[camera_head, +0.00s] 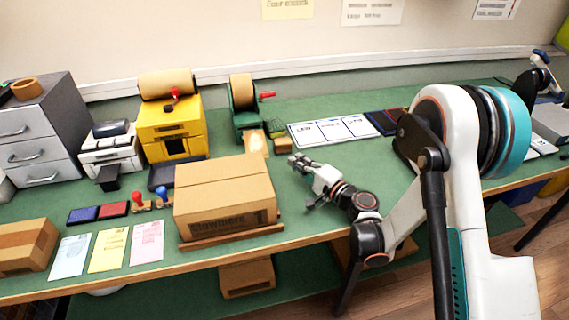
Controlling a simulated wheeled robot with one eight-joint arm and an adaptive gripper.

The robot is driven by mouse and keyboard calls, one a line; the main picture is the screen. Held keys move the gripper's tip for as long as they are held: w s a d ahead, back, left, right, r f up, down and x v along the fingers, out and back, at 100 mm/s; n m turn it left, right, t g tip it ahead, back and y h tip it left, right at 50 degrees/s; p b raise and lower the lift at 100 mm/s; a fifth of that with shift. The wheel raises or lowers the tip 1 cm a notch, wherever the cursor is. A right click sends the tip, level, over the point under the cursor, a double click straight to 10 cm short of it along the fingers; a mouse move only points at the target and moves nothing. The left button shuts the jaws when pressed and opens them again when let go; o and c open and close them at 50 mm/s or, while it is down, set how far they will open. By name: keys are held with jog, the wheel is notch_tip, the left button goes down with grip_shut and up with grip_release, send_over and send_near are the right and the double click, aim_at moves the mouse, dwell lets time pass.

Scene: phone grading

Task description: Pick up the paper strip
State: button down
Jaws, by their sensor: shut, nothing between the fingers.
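A short tan paper strip (257,144) with a pale patch lies at the front of the green roll dispenser (245,112), at the back middle of the table. It looks to be the paper strip, though it is small here. My gripper (302,182) is over the green table, in front and to the right of the strip and just right of the large cardboard box. It is shut and empty, clearly apart from the strip. The fingertips are small in this view.
The large cardboard box (225,197) stands left of my gripper. A small brown block (283,145) sits right of the strip. Printed cards (332,130) lie behind my gripper. A yellow dispenser (172,125) stands farther left. Green tabletop is free around my gripper.

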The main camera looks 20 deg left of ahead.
aim_at(256, 144)
jog(key=b+x, duration=0.2)
jog(key=x, duration=0.6)
jog(key=shift+w+a, duration=0.15)
jog(key=shift+a, duration=0.15)
jog(key=shift+w+a+b, duration=0.4)
jog(key=shift+a, duration=0.15)
